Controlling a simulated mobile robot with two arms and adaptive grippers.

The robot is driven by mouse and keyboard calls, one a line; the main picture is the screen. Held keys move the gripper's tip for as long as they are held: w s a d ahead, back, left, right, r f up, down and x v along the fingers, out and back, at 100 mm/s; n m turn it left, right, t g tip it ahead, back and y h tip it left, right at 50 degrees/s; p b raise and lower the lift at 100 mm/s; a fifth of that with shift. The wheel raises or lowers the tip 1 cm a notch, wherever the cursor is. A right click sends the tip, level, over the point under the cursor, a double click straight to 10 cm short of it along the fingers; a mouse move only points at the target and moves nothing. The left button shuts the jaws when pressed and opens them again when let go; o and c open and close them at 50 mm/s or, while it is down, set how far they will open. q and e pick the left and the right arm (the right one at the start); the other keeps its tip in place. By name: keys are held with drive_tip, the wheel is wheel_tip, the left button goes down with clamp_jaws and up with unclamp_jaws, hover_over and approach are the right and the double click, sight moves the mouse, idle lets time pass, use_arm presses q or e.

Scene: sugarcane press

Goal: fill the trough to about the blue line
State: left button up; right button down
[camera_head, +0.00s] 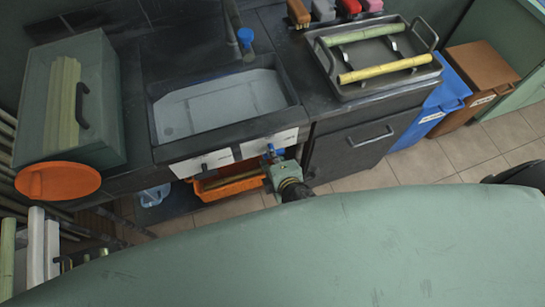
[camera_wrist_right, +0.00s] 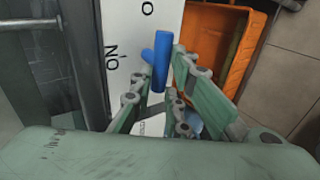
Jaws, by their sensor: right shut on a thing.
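The trough (camera_head: 222,103) is a dark-rimmed basin set in the counter, with a pale blue-grey inside. I cannot make out a blue line or tell the water level. A tap with a blue knob (camera_head: 246,37) stands behind it. My right gripper (camera_head: 272,163) is below the trough's front edge. In the right wrist view its fingers (camera_wrist_right: 163,85) are closed around a blue handle (camera_wrist_right: 162,56) in front of a white labelled panel (camera_wrist_right: 140,30). The handle's lower part is partly hidden by the fingers. My left gripper is not in view.
An orange crate (camera_head: 232,187) sits under the panels. A tray with cane pieces (camera_head: 378,92) is on the right counter. Blue (camera_head: 436,105) and brown (camera_head: 482,68) bins stand right.

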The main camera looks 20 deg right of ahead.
drive_tip(key=shift+w+d+r+m+y+p, duration=0.1)
drive_tip(key=shift+d+r+m+y+p, duration=0.15)
drive_tip(key=shift+m+y, duration=0.4)
drive_tip(key=shift+w+d+r+m+y+p, duration=0.15)
drive_tip(key=shift+m+y+p, duration=0.3)
drive_tip(key=shift+y, duration=0.3)
drive_tip(key=shift+w+d+r+m+y+p, duration=0.1)
drive_tip(key=shift+d+m+y+p, duration=0.15)
drive_tip(key=shift+m+y, duration=0.4)
drive_tip(key=c, duration=1.8)
unclamp_jaws()
drive_tip(key=shift+s, duration=0.1)
drive_tip(key=shift+o, duration=0.2)
drive_tip(key=shift+f, duration=0.1)
drive_tip(key=v, duration=1.2)
drive_tip(key=shift+f, duration=0.25)
